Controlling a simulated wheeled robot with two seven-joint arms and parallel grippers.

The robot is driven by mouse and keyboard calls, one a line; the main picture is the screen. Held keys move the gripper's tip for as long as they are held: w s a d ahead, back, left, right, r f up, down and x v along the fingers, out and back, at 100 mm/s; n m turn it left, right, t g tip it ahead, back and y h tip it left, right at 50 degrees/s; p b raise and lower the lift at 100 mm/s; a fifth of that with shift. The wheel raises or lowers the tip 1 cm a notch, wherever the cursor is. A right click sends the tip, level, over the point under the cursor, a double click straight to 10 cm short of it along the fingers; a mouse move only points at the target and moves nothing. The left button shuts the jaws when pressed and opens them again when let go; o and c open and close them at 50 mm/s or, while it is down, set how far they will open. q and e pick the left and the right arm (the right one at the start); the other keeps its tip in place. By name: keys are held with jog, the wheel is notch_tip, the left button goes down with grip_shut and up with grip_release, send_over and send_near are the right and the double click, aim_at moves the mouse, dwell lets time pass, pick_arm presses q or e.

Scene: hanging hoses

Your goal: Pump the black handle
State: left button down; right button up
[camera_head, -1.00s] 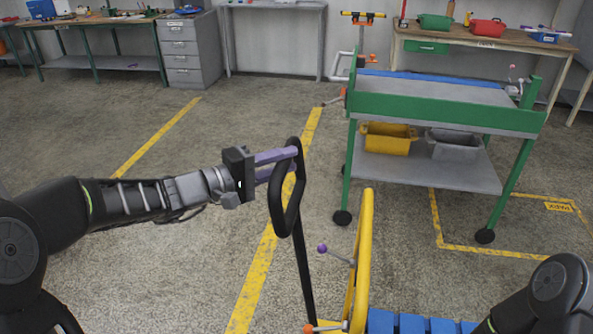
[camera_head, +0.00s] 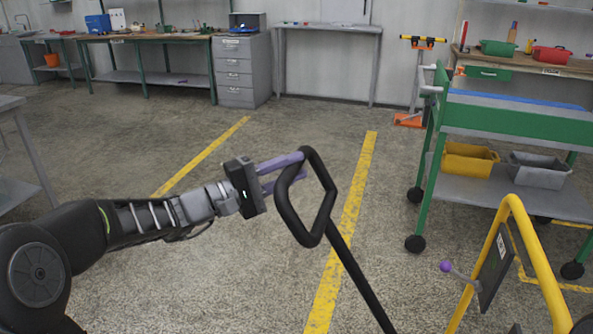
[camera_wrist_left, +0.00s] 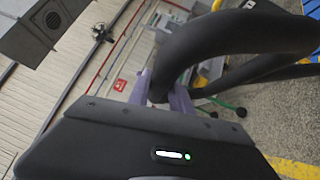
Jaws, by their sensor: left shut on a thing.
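The black handle (camera_head: 330,205) is a closed loop on top of a long black bar, which slants down to the right in the head view. My left gripper (camera_head: 284,172) has purple fingers and is shut on the upper left side of the loop. In the left wrist view, the black loop (camera_wrist_left: 225,42) curves across the top right, between the purple fingers (camera_wrist_left: 165,95). The lower end of the bar is out of the frame. My right gripper is not in view.
A yellow tubular frame (camera_head: 530,245) with a purple-knobbed lever (camera_head: 446,266) stands at the lower right. Behind it is a green cart (camera_head: 515,125) with yellow and grey bins. Workbenches line the back wall. The floor left of the handle is clear.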

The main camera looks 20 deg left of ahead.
pick_arm(q)
jog(key=shift+a+f, duration=0.2)
jog(key=c, duration=1.2)
grip_release()
jog(key=shift+o, duration=0.2)
jog(key=v, duration=0.7)
jog(key=shift+s+a+b, duration=0.25)
jog(key=shift+b, duration=0.05)
jog(key=shift+f, duration=0.1)
